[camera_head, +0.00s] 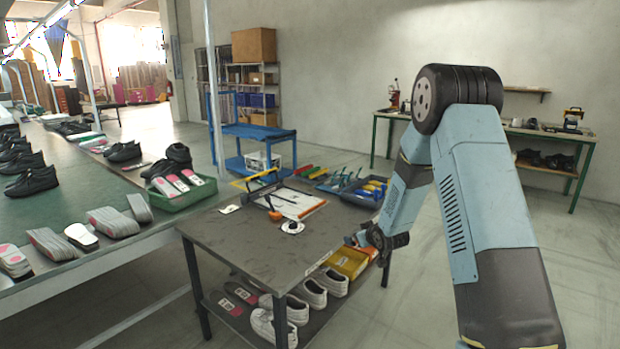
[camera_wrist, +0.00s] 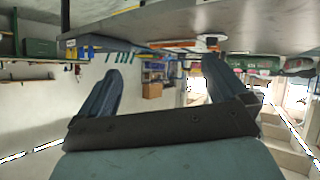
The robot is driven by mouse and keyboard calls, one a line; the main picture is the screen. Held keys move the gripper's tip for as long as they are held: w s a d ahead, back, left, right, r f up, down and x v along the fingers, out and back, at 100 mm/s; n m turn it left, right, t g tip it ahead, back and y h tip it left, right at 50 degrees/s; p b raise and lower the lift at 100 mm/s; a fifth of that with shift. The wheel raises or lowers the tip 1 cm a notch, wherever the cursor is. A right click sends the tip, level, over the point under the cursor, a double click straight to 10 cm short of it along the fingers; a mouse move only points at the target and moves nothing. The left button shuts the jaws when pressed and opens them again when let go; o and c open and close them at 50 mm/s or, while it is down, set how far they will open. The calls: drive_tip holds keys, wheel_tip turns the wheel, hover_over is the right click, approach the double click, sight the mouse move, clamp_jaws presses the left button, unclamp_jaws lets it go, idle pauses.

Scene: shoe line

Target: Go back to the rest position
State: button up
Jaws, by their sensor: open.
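My gripper (camera_head: 356,240) is at the right edge of the dark worktable (camera_head: 235,240), beside the tabletop and above the yellow box on the lower level. In the wrist view my gripper (camera_wrist: 160,85) shows two blue fingers spread wide with nothing between them. That view appears upside down, with the tabletop (camera_wrist: 220,18) along its top. My arm comes in from the right in the head view and bends at a dark joint.
A green tray (camera_head: 186,197) with shoes and insoles stands left of the worktable, on the green-topped line (camera_head: 75,215). A blue bin (camera_head: 352,196) with tools sits at the table's back right. White shoes (camera_head: 310,293) and a yellow box (camera_head: 347,262) lie below the tabletop. Open floor lies behind.

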drive_tip(key=s+d+r+m+g+h, duration=0.1)
drive_tip(key=s+d+r+m+h, duration=0.15)
drive_tip(key=s+r, duration=0.75)
drive_tip(key=s+d+r+m+g+h, duration=0.1)
drive_tip(key=s+d+r, duration=0.2)
drive_tip(key=s+r, duration=0.75)
drive_tip(key=s+r+m+g, duration=0.1)
drive_tip(key=s+r, duration=0.3)
drive_tip(key=s, duration=1)
drive_tip(key=s+r+m+g, duration=0.1)
drive_tip(key=s+r+g, duration=0.2)
drive_tip(key=s, duration=1.1)
drive_tip(key=shift+v, duration=1)
drive_tip(key=shift+w+d+r, duration=0.1)
drive_tip(key=shift+w+d, duration=0.05)
drive_tip(key=shift+w, duration=0.05)
